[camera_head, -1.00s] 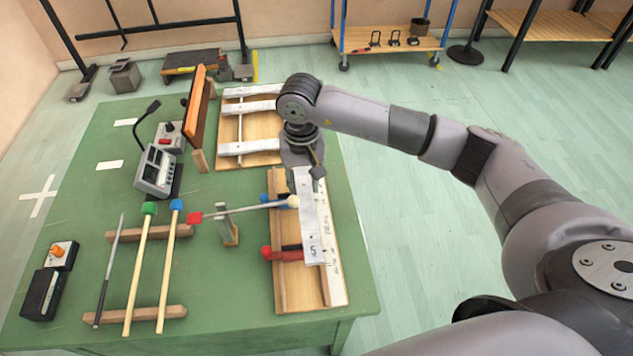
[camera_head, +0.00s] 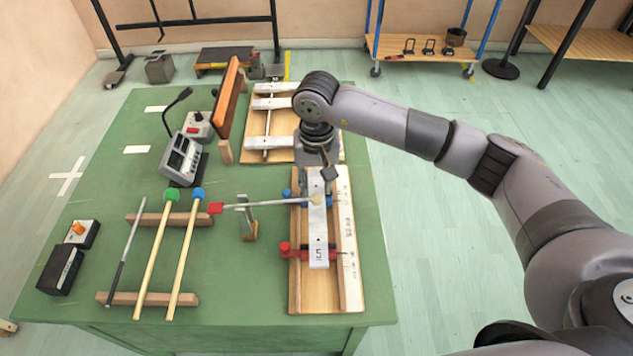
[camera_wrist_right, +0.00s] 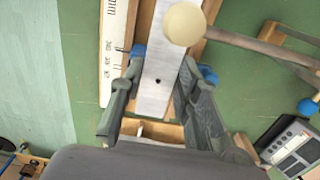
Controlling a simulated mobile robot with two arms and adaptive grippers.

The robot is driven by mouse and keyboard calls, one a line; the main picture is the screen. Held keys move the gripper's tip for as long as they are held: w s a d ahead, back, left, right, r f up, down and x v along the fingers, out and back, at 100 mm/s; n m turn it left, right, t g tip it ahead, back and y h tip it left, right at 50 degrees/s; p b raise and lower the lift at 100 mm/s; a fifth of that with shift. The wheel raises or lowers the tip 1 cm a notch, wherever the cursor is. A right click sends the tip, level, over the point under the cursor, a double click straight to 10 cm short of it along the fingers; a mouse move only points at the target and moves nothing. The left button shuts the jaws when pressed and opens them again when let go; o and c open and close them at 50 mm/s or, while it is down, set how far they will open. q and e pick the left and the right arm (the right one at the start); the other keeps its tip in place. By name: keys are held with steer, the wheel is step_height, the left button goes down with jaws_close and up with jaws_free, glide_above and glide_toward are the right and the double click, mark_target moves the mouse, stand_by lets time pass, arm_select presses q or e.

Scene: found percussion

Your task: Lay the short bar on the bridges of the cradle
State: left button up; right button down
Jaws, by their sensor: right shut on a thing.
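The short bar (camera_head: 318,232) is pale metal, marked 5 at its near end, and lies lengthwise over the cradle (camera_head: 295,285). The cradle's red bridge (camera_head: 287,250) shows on both sides of the bar's near part, and its blue bridge (camera_head: 289,193) near the far part. I cannot tell whether the bar touches the bridges. My right gripper (camera_wrist_right: 162,68) is shut on the bar's far end, with a finger on each side; the blue bridge (camera_wrist_right: 208,74) shows beside the fingers. My left gripper is out of view.
A mallet (camera_head: 262,204) rests on a stand (camera_head: 248,222), its cream head above the bar. A ruler strip (camera_head: 349,250) lines the cradle's right side. Several sticks lie on wooden supports at left; a second frame (camera_head: 268,142) with bars stands behind.

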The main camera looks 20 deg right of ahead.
steer(key=shift+f+b, duration=0.25)
steer(key=shift+b, duration=0.05)
steer(key=c, duration=1.1)
jaws_free()
